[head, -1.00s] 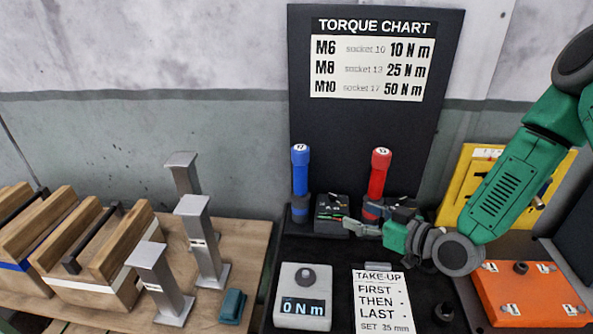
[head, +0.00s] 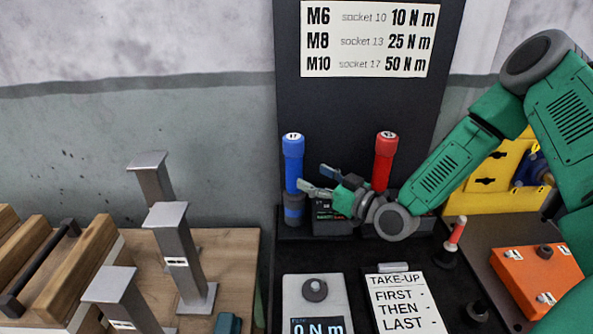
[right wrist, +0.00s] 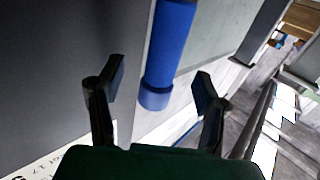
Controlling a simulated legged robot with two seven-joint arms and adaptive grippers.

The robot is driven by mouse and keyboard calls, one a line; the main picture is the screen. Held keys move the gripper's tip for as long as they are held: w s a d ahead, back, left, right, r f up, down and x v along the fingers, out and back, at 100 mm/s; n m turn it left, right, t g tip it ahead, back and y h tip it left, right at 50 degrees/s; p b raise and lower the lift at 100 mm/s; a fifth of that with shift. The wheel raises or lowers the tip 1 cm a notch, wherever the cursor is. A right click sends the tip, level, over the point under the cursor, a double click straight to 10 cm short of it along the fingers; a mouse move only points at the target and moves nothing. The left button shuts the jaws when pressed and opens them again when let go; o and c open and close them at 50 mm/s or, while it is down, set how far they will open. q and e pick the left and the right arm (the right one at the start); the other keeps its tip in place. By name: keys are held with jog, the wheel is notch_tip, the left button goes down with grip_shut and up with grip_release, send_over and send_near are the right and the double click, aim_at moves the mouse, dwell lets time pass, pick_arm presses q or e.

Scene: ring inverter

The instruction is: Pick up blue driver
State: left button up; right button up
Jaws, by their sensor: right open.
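The blue driver (head: 293,165) stands upright in a dark holder at the back of the bench, left of the red driver (head: 384,160). My right gripper (head: 312,180) is open just to the right of the blue driver, with its fingers pointing at the handle. In the right wrist view the blue driver (right wrist: 168,50) shows beyond and between the two spread fingers (right wrist: 160,85), and I see no contact. The driver's lower part is dark and sits in the holder. My left gripper is not in view.
A torque chart (head: 366,40) hangs behind the drivers. In front are a grey meter (head: 314,290) and a take-up card (head: 403,300). Grey metal posts (head: 190,260) stand to the left on the wooden table. An orange box (head: 540,275) lies to the right.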

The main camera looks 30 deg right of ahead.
aim_at(300, 167)
jog(key=shift+w+a+r, duration=0.15)
jog(key=shift+w+a, duration=0.6)
jog(key=x, duration=0.2)
jog(key=r+p+x, duration=0.1)
jog(key=x, duration=0.1)
jog(key=shift+w, duration=0.1)
jog(key=shift+w+d+f, duration=0.1)
jog(key=shift+w+d, duration=0.05)
jog(key=shift+w, duration=0.2)
jog(key=shift+w+d+f, duration=0.1)
jog(key=shift+w+d, duration=0.05)
jog(key=shift+d, duration=0.15)
jog(key=shift+a, duration=0.3)
jog(key=c, duration=1.3)
jog(key=shift+a+r, duration=0.15)
jog(key=shift+r, duration=0.1)
grip_shut()
